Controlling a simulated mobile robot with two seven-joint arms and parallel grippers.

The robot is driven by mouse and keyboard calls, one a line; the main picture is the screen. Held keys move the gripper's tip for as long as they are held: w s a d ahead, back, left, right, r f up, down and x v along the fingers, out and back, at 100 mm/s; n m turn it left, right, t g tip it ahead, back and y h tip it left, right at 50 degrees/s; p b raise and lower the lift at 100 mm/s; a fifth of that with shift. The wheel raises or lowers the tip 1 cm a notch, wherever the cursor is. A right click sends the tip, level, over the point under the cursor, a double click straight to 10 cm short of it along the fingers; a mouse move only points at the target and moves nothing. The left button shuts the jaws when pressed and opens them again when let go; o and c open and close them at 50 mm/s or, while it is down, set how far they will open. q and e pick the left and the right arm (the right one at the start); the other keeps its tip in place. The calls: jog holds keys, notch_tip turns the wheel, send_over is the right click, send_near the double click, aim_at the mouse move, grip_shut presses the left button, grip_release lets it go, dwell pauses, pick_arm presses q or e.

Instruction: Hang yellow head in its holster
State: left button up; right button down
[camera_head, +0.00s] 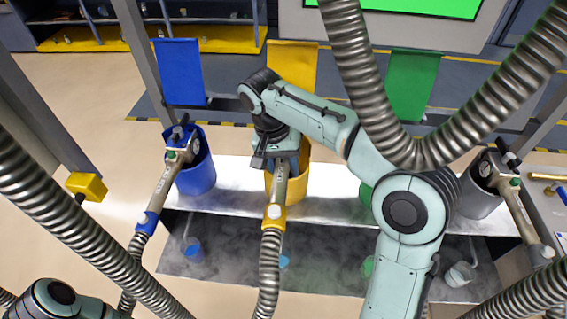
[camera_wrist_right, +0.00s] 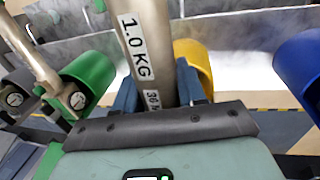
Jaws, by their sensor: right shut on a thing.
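The yellow head (camera_head: 274,213) is a metal barrel with a yellow collar on a ribbed hose, in the middle of the head view. My right gripper (camera_head: 283,163) is shut on its barrel near the upper end. In the right wrist view the barrel (camera_wrist_right: 147,45), labelled 1.0 KG, stands between the blue fingers of my right gripper (camera_wrist_right: 157,95). The yellow holster (camera_head: 302,172) is a cup right behind the head and gripper, partly hidden by them. It also shows behind the barrel in the wrist view (camera_wrist_right: 196,65). I cannot tell whether head and holster touch. My left gripper is out of view.
The blue holster (camera_head: 197,178) at left holds the blue head (camera_head: 160,188). A grey holster (camera_head: 478,196) with a head stands at right. My right arm mostly hides the green holster (camera_head: 366,194); the wrist view shows it (camera_wrist_right: 92,72). Thick ribbed hoses hang across the front.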

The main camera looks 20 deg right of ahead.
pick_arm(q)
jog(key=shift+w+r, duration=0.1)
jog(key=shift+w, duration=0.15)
pick_arm(e)
jog(key=shift+w, duration=0.1)
jog(key=shift+w+f, duration=0.1)
jog(key=shift+f, duration=0.4)
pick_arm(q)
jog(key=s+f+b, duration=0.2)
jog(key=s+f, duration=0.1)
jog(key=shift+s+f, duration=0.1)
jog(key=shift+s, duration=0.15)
pick_arm(e)
notch_tip(320, 180, down, 5)
jog(key=shift+r, duration=0.1)
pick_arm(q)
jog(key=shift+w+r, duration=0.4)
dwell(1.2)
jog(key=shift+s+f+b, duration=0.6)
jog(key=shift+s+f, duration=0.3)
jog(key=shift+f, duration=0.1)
pick_arm(e)
jog(key=shift+f, duration=1.8)
jog(key=c, duration=0.6)
grip_release()
jog(key=shift+o, duration=0.2)
jog(key=shift+f, duration=0.1)
